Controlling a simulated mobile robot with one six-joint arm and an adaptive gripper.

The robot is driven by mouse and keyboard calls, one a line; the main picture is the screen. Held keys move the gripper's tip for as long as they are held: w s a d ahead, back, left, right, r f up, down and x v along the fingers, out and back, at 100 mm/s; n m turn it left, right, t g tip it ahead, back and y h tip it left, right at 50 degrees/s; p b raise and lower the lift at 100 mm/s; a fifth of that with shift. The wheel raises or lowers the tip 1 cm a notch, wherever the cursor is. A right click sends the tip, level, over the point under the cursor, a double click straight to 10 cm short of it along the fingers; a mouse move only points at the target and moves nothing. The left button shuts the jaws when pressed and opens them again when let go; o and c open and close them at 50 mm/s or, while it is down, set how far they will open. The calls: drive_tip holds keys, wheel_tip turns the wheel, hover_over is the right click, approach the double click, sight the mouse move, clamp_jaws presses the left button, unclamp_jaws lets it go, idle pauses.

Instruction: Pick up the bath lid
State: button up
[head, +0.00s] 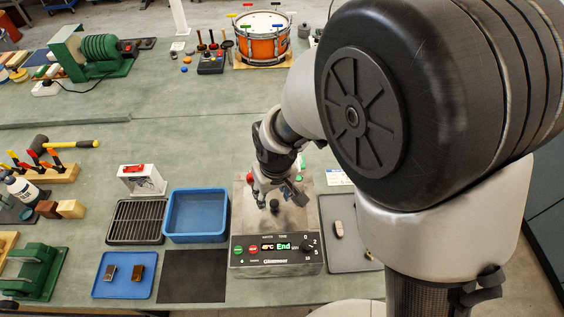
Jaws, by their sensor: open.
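The bath (277,262) is a metal box at the bench's front centre, with a black front panel, buttons, a dial and a lit display reading "End". Its grey metal lid (243,212) lies on top, with a dark knob (275,204) near the middle. My gripper (281,202) is open and points down over the lid, close to the knob. I cannot tell whether the fingers are around the knob or only above it. My arm hides part of the lid's back.
Left of the bath are a blue bin (196,238), a dark wire rack (136,241) and a black mat (192,291). A blue tray (124,284) holds two small metal parts. A grey tray (350,262) lies to the right. A drum (263,47) stands far back.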

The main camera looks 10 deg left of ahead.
sight(274, 203)
drive_tip(key=f, duration=0.2)
drive_tip(key=f+b, duration=0.1)
drive_tip(key=f, duration=0.2)
drive_tip(key=shift+w+f+b, duration=0.3)
drive_tip(key=shift+w+f, duration=0.05)
drive_tip(key=shift+w, duration=0.05)
drive_tip(key=shift+r, duration=0.1)
clamp_jaws()
